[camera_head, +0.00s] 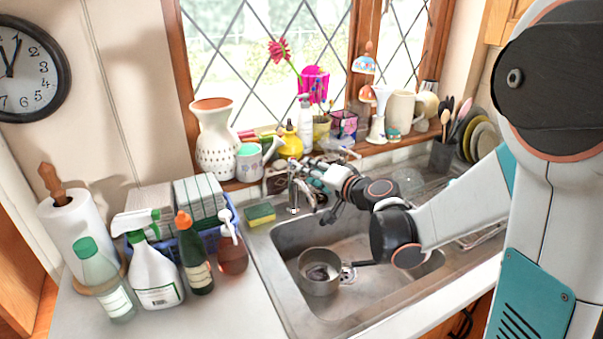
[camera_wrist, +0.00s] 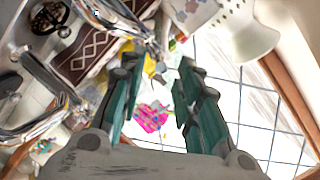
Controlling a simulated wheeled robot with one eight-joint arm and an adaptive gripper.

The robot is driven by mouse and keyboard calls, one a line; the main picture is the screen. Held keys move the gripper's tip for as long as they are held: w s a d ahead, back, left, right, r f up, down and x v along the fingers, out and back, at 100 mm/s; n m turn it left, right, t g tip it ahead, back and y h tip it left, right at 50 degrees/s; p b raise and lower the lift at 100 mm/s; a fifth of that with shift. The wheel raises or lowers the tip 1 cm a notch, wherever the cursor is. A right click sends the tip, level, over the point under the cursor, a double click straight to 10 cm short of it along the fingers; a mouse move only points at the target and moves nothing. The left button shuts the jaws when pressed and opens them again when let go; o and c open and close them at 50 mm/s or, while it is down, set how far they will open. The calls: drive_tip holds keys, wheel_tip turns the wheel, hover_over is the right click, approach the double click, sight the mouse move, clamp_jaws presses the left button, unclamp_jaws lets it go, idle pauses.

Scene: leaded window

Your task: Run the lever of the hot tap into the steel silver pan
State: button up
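The steel silver pan (camera_head: 318,272) sits in the left part of the sink basin, its dark handle pointing right. I cannot tell whether it holds water. The chrome tap (camera_head: 293,194) stands at the back of the sink. My gripper (camera_head: 308,172) is behind the basin, close to the tap, higher than the pan. In the wrist view, my gripper's two teal-padded fingers (camera_wrist: 160,62) are apart with nothing clearly held between them. Chrome tap parts (camera_wrist: 42,128) show at the left and top, near the left finger. I cannot tell which part is the hot lever, or whether a finger touches it.
A yellow-green sponge (camera_head: 261,214) lies left of the tap. Spray and soap bottles (camera_head: 155,275) crowd the left counter. Vases, pots and a watering can line the windowsill (camera_head: 240,184). Dark utensils and plates (camera_head: 482,142) stand at the right. The basin around the pan is open.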

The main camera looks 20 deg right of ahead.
drive_tip(key=b+x, duration=0.1)
drive_tip(key=x, duration=0.4)
clamp_jaws()
